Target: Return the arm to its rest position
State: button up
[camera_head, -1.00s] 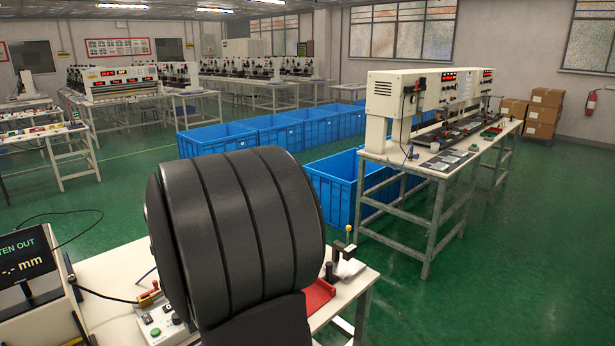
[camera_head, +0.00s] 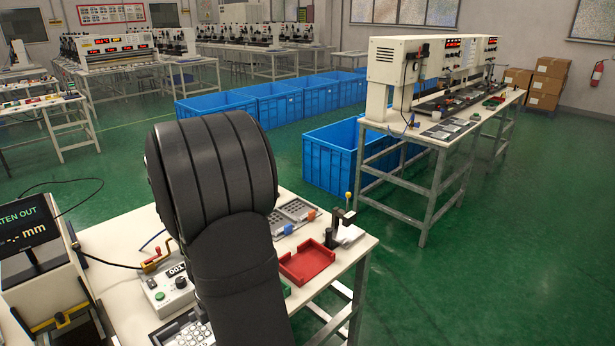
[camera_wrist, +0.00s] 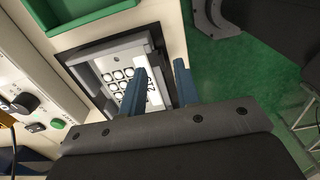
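My gripper (camera_wrist: 160,76) shows in the wrist view with two blue fingers apart and nothing seen between them. It hangs above a grey-framed fixture (camera_wrist: 82,57) that holds a panel of round white keys (camera_wrist: 118,75). The left finger covers part of the panel. In the head view my black arm stands over the bench and hides its middle, and the gripper itself is hidden. The same keypad panel (camera_head: 190,334) shows in part at the bottom of the head view, left of the arm.
On the white bench (camera_head: 115,240) are a control box (camera_head: 165,290), a red tray (camera_head: 307,262), a grey compartment tray (camera_head: 296,212) and a small post stand (camera_head: 342,222). A display (camera_head: 28,235) stands left. Blue bins (camera_head: 330,160) and another bench (camera_head: 440,135) lie beyond green floor.

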jog(key=s+a+r, duration=0.1)
jog(key=a+r, duration=0.3)
jog(key=r, duration=0.3)
jog(key=shift+s+a, duration=0.4)
jog(key=shift+f, duration=0.1)
jog(key=o, duration=1.3)
jog(key=shift+w, duration=0.15)
jog(key=shift+c, duration=0.2)
jog(key=o, duration=0.3)
jog(key=w+a+r, duration=0.5)
jog(key=w+r, duration=0.1)
jog(key=w, duration=0.2)
jog(key=w+a+r, duration=0.6)
jog(key=w, duration=0.2)
jog(key=shift+w, duration=0.3)
notch_tip(320, 180, down, 10)
jog(key=shift+r, duration=0.1)
